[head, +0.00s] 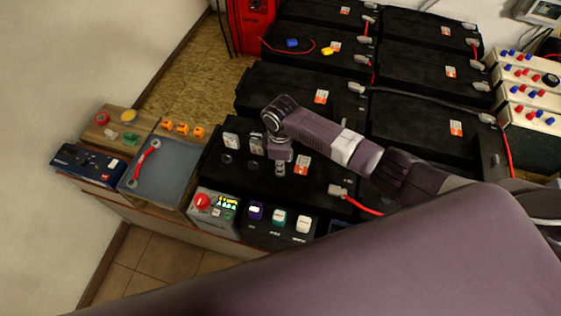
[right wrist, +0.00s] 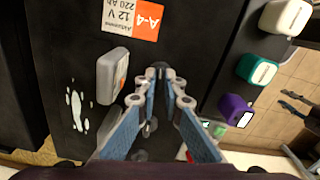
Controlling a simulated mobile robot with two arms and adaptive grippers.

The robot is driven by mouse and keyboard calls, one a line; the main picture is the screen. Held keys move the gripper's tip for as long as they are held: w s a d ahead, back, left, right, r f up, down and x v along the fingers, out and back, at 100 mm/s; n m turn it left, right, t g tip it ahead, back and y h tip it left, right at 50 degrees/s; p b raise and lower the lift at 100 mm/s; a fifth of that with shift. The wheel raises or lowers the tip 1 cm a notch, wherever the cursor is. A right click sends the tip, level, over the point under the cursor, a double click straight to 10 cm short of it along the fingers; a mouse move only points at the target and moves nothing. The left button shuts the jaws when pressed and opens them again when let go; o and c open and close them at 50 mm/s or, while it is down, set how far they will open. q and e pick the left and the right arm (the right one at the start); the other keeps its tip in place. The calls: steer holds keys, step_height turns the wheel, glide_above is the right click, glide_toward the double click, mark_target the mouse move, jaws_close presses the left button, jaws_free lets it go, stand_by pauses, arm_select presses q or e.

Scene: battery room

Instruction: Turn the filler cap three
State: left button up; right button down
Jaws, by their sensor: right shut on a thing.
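The near black battery (head: 225,181) carries a row of small dark filler caps, two of them showing left of my right gripper. My right gripper (head: 280,168) points down at the right end of this row and is shut on a dark filler cap. In the right wrist view, the battery (right wrist: 75,40) bears an orange and white A-4 label (right wrist: 133,17). The fingertips of my right gripper (right wrist: 161,76) are close together there and hide most of the cap between them. I cannot read a number on the cap. My left gripper is not in view.
Grey blocks (head: 231,140) stand on the battery beside the caps. Purple (head: 256,212), teal (head: 279,216) and white (head: 303,223) items line its front. A panel with a red button (head: 203,201) and a grey tray (head: 165,178) lie left. More batteries stand behind.

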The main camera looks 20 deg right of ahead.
steer(key=shift+w+a+r+m+p, duration=0.15)
steer(key=shift+m+p, duration=0.45)
steer(key=shift+m, duration=0.4)
steer(key=c, duration=2.1)
jaws_free()
step_height(320, 180, up, 12)
steer(key=shift+f, duration=0.1)
